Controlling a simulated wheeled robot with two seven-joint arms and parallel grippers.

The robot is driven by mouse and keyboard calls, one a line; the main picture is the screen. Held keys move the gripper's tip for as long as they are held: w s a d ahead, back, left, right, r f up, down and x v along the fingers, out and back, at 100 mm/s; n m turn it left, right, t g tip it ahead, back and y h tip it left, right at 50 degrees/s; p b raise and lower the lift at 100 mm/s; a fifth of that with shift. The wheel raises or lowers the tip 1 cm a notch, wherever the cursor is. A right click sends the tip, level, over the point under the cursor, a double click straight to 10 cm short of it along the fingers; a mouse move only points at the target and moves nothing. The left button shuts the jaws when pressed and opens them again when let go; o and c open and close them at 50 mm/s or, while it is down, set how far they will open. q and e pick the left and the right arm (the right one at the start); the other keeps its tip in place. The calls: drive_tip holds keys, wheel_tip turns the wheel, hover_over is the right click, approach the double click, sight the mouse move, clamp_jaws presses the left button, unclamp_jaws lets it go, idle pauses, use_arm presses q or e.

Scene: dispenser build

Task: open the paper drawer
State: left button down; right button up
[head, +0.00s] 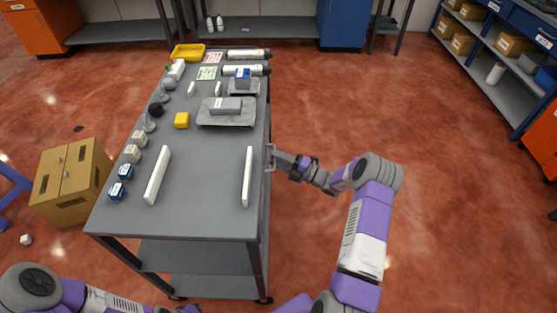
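My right gripper (272,158) is low at the right long side of the grey worktable (205,222), its tips against or very near the table edge. A small grey bracket-like shape shows at the tips. I cannot tell whether it is spread fingers or a handle. No paper drawer can be made out; the table side that faces right is mostly hidden from this angle. My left arm (95,298) shows at the bottom left, and its gripper is not visible.
Two white bars (157,175) (247,177) lie on the table. A grey tray (226,112), a yellow block (181,120) and several small items stand farther back. The red floor right of my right arm is clear.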

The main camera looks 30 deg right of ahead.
clamp_jaws()
idle(1.3)
